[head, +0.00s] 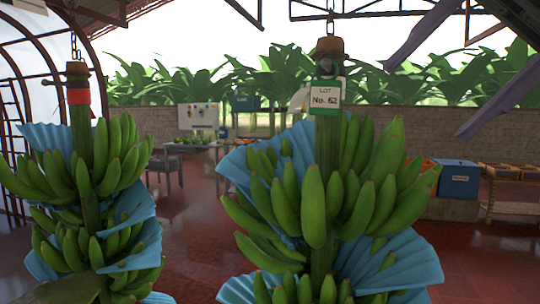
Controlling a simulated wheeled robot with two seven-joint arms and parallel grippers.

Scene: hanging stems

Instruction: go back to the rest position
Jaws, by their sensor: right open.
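My right gripper (424,100) reaches in from the top right, close to the camera. Its two grey-purple fingers are spread wide, with nothing between them. It is up and to the right of the nearer hanging stem (328,150), apart from the tag. That stem carries green bananas (313,208) with blue sheets between the hands. A white tag with a green edge (326,96) reads "LOT No. 62" near its top. A second banana stem (80,125) hangs at the left with a red band (78,96) around its top. My left gripper is not in view.
Both stems hang from chains (330,20) and fill much of the foreground. Behind are a table (190,147), a chair (165,172), a blue bin (459,180) and crates on a rack (505,172) at the right. Red floor (480,250) is open at the lower right.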

